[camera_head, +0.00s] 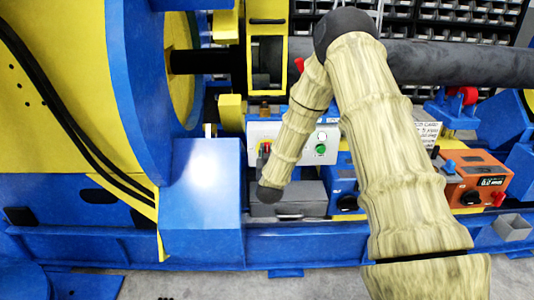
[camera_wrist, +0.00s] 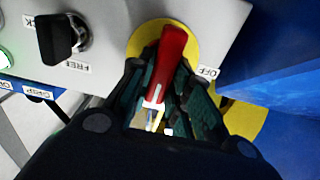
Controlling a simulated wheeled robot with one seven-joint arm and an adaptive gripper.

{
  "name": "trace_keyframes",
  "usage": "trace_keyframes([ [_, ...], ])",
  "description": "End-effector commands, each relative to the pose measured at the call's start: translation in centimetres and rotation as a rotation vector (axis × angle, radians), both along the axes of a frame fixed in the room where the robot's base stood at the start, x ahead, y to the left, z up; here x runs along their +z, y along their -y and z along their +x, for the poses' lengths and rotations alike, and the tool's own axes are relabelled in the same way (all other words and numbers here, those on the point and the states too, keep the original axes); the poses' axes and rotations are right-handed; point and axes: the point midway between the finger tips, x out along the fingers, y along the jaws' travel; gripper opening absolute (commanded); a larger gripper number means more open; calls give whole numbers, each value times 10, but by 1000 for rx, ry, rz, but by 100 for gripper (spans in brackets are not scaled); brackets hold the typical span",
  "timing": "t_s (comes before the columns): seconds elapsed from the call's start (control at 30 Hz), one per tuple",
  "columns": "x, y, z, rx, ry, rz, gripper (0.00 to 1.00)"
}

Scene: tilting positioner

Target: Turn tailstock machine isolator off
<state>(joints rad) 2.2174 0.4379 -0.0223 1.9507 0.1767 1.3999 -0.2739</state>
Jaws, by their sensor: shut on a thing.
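The isolator has a red handle (camera_wrist: 174,45) on a round yellow plate (camera_wrist: 146,36) on the grey control box, filling the middle of the wrist view. The handle lies lengthwise, tilted a little to the right at its upper end. A label reading OFF (camera_wrist: 208,72) sits right of the plate. My gripper (camera_wrist: 163,77) is shut on the red handle, with a dark finger on each side of it. In the head view the box face (camera_head: 298,130) shows beside my arm, and my gripper (camera_head: 263,158) is small and partly hidden at its left end.
A black knob (camera_wrist: 60,38) with a FREE label sits left of the isolator, and a lit green button (camera_wrist: 4,58) is at the edge. A blue block (camera_head: 200,185) stands close left of the box. An orange box (camera_head: 476,172) is at right.

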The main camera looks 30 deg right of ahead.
Motion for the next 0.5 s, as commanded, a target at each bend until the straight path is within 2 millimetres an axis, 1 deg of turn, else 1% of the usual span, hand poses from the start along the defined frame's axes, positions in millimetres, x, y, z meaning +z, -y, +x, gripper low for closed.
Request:
trace_keyframes([
  [0.27,1,-1,0,1,-16,-28,0],
  [0.5,2,-3,1,2,-78,-129,0],
])
